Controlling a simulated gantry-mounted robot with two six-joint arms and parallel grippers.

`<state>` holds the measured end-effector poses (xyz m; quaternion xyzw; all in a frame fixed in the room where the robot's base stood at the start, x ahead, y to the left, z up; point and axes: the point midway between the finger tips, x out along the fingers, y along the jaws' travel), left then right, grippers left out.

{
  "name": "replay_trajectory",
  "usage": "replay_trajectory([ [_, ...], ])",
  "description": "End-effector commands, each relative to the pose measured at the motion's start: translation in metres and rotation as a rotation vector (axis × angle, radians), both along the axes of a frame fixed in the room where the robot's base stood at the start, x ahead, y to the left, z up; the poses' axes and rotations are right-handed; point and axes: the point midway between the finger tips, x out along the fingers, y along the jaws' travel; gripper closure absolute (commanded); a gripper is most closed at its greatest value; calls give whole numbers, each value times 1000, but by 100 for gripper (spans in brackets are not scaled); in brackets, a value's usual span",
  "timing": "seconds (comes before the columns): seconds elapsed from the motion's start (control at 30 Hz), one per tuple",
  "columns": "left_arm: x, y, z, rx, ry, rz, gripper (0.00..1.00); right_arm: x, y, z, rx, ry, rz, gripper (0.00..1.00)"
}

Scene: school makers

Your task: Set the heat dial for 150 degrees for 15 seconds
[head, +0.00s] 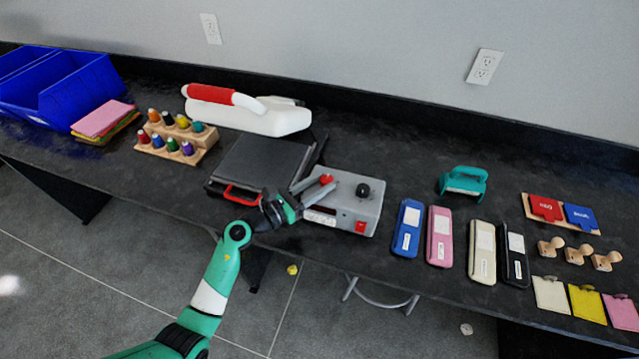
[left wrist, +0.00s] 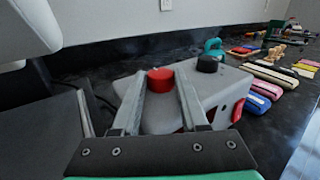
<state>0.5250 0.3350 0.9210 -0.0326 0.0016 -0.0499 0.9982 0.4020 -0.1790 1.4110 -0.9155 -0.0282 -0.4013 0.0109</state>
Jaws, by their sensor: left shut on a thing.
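A grey control box (head: 350,213) sits on the black table beside the heat press (head: 262,160). It has a red dial (head: 326,179) on its left top, a black dial (head: 363,190) on its right top, and a red switch (head: 360,227) on its front. My left gripper (head: 326,184) reaches in from the left over the box. In the left wrist view its fingers (left wrist: 160,85) are shut on the red dial (left wrist: 160,79), one on each side. The black dial also shows there (left wrist: 207,64). The dial markings cannot be read. My right gripper is not in view.
The press's red handle (head: 241,195) is close to my left wrist.

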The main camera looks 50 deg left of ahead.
Motion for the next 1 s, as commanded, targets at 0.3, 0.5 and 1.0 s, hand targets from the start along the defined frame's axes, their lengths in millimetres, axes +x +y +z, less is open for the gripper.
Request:
replay_trajectory([
  [0.3,0,3,-2,1,-3,-68,100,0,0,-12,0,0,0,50],
  [0.5,1,7,-4,2,-4,-194,100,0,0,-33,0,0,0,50],
  [1.0,6,14,-10,4,-5,-604,100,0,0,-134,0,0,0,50],
])
